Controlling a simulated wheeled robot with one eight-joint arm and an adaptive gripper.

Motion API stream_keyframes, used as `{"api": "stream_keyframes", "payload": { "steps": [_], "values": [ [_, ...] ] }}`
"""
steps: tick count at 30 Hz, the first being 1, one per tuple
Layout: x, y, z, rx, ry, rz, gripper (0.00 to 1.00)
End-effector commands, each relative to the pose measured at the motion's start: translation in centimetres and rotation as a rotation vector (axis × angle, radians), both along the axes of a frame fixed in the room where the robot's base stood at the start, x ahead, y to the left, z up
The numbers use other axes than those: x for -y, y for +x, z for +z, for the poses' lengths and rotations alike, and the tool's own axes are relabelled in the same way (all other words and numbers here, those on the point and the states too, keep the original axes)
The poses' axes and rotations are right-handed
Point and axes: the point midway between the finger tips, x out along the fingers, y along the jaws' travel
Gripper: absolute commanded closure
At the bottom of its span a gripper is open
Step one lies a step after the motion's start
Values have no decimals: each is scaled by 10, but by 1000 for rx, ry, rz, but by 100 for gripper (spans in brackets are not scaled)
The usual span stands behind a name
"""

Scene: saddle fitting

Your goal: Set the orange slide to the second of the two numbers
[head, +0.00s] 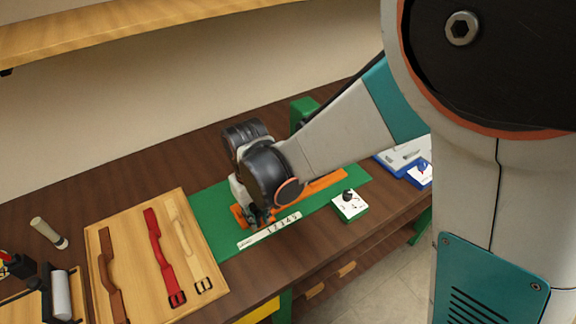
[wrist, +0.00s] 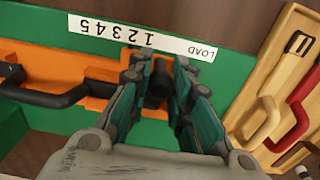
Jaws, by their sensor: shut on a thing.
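The orange slide (head: 325,185) lies along a green mat (head: 212,215); in the wrist view its orange body (wrist: 38,66) carries a black handle (wrist: 45,97). My gripper (head: 262,218) is low over the slide's left part in the head view and hides some of it. In the wrist view my gripper (wrist: 158,88) is shut on a dark knob (wrist: 157,86), largely hidden between the fingers. A white scale strip (head: 268,231) runs beside it, marked LOAD and 1 to 5; it also shows upside down in the wrist view (wrist: 175,42). The knob sits near the 1, on the LOAD side.
A wooden board (head: 135,230) with brown, red and cream straps lies left of the mat. A white-topped green box with a black knob (head: 350,205) stands right of the strip. Another small box (head: 420,173) is farther right. The bench's front edge is close.

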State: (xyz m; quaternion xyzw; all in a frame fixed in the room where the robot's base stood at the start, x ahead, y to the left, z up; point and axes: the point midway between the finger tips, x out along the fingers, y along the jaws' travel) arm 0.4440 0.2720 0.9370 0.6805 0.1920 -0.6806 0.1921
Motion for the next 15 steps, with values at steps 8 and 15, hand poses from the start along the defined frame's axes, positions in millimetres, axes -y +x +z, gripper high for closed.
{"api": "stream_keyframes", "payload": {
  "steps": [8, 15],
  "values": [
    [5, 3, 0, 1, -1, 0, 94],
    [6, 4, 0, 1, -1, -1, 94]
  ]
}}
